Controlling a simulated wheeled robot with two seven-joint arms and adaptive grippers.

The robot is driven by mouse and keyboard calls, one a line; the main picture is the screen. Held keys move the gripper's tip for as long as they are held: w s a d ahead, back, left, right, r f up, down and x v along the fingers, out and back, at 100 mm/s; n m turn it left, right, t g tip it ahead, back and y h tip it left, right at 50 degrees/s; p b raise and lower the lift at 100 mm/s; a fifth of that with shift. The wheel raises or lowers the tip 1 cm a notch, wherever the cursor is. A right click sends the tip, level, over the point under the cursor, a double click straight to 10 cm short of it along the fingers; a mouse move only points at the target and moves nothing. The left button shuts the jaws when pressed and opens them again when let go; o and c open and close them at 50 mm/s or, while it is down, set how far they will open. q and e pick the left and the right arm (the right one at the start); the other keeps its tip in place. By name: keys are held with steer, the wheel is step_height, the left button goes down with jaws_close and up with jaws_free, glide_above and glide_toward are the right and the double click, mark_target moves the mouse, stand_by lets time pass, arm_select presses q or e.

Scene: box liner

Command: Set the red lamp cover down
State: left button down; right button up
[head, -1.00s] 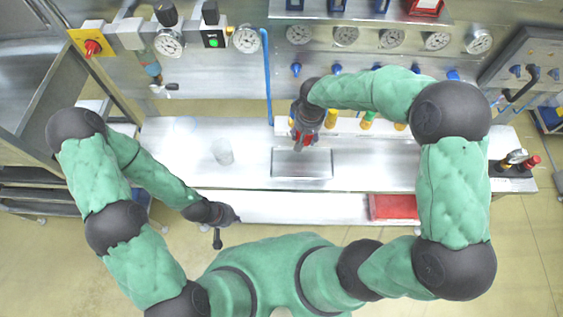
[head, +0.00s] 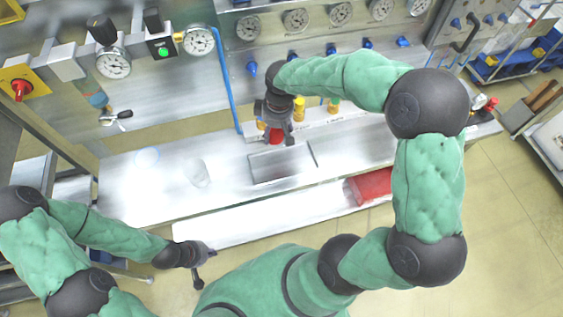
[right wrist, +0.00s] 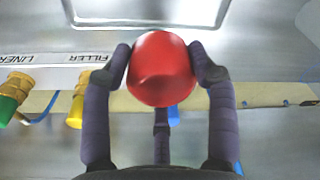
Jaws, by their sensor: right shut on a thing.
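The red lamp cover (right wrist: 160,68) is a rounded red piece held between the fingers of my right gripper (right wrist: 162,70) in the right wrist view. In the head view my right gripper (head: 276,138) points down over the back of the bench, behind a rectangular recessed plate (head: 268,168). Only a small part of the red lamp cover (head: 275,137) shows there between the dark fingers. I cannot tell whether it touches a surface. My left gripper (head: 207,254) is in front of the bench, away from the lamp cover; its fingers are too small to read.
The metal bench (head: 225,190) has free room left of the plate. A clear glass (head: 198,174) and a pale ring (head: 146,158) stand there. Yellow-capped fittings (head: 299,108) are close beside my right gripper. A red box (head: 371,186) is on the lower shelf.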

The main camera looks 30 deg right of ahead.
steer(key=s+d+r+n+g+p, duration=0.1)
steer(key=s+d+r+n, duration=0.3)
steer(key=s, duration=0.4)
steer(key=s+d+r+n+p, duration=0.1)
steer(key=s+d+n, duration=0.2)
steer(key=s+n, duration=0.5)
steer(key=shift+m+y, duration=0.3)
steer(key=shift+m, duration=0.3)
steer(key=w+a+f+b, duration=0.1)
steer(key=w+a+f, duration=0.1)
steer(key=w, duration=0.1)
steer(key=w+a+f+b, duration=0.1)
steer(key=w+a+f, duration=0.1)
steer(key=w+f, duration=0.1)
steer(key=w+a+f+b, duration=0.1)
steer(key=w+a+f, duration=0.1)
steer(key=w+f, duration=0.1)
steer(key=shift+w+a+f, duration=0.15)
steer(key=shift+w, duration=0.5)
steer(key=shift+w+a+f, duration=0.3)
steer(key=shift+w+f, duration=0.05)
steer(key=shift+f, duration=0.2)
steer(key=shift+w+f+b, duration=0.15)
steer(key=shift+f+b, duration=0.45)
steer(key=shift+f, duration=1)
steer(key=shift+f, duration=0.1)
steer(key=o, duration=1.1)
steer(key=shift+o, duration=0.2)
